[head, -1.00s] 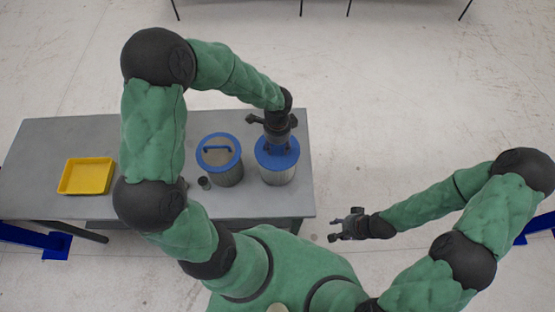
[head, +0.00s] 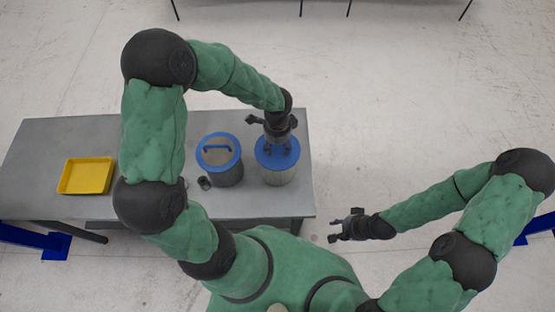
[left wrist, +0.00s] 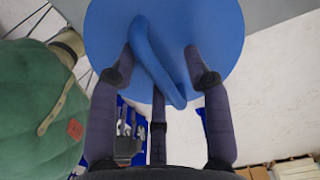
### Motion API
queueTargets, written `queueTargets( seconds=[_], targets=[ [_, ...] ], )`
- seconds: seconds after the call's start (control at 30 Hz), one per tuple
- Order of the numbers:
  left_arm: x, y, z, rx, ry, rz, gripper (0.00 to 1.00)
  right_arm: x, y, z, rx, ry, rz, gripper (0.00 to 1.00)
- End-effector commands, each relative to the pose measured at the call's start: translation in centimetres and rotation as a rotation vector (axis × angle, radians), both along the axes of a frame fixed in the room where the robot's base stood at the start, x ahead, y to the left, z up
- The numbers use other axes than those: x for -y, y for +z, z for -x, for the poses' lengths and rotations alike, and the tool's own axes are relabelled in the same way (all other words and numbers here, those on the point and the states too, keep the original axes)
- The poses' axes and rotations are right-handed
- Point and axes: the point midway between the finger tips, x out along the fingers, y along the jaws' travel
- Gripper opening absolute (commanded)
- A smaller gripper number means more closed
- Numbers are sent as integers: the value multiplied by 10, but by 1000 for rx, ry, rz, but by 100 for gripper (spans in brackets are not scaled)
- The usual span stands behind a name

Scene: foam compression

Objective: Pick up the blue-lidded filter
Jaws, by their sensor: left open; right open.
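A filter with a blue lid and grey body (head: 277,174) stands upright at the right end of the grey table (head: 60,140). My left gripper (head: 278,146) is over its lid, pointing down. In the left wrist view, the lid (left wrist: 105,25) has a bar handle (left wrist: 155,60) crossing between the fingers of my open left gripper (left wrist: 163,66). Whether the fingers touch the handle is unclear. My right gripper (head: 343,225) is open and empty, off the table's right side.
A small dark cylindrical item (head: 204,183) is beside the second filter's base. A yellow tray (head: 87,176) lies on the table's left part. My left arm hides the table's middle.

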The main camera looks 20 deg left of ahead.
Motion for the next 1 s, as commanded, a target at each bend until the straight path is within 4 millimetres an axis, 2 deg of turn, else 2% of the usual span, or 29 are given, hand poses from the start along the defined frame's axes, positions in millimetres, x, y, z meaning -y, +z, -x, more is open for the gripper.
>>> queueTargets(
  seconds=[0.03, 0.2, 0.67, 1.0],
  targets=[
    [0, 0, 0, 0, 0, 0, 46, 0, 0, 0, 0, 0, 0, 43],
    [0, 0, 0, 0, 0, 0, 0, 0, 0, 0, 0, 0, 0, 43],
    [0, 5, 0, 1, 0, 0, 0, 0, 4, 0, 0, 0, 0, 43],
    [0, 40, 1, 4, 0, 0, 0, 0, 5, 0, 0, 0, 0, 43]
  ],
)
